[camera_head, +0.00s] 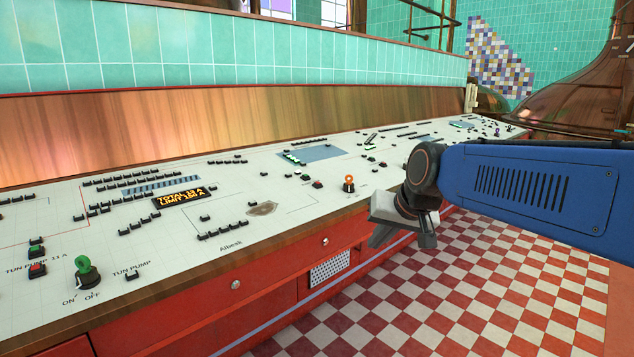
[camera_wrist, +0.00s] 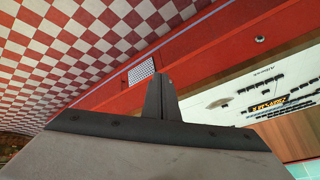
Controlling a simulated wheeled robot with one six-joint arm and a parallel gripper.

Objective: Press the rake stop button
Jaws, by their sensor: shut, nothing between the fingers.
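The rake stop button cannot be picked out by its label in these views. Red buttons show on the panel in the head view: one at the near left (camera_head: 37,270), one near the middle (camera_head: 317,184) and one farther right (camera_head: 383,164). Green buttons stand beside or behind them, such as the one at the left (camera_head: 36,247). My gripper (camera_head: 384,235) is in front of the panel's front edge, over the floor side, apart from all buttons. In the wrist view, its fingers (camera_wrist: 159,85) are together and empty.
The white control panel (camera_head: 230,225) has black switches, an orange knob (camera_head: 348,182), a green knob (camera_head: 86,270) and a lit display (camera_head: 180,197). Red cabinets (camera_head: 265,285) run below. The checkered floor (camera_head: 440,300) is clear. Copper kettles (camera_head: 580,85) stand at the back right.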

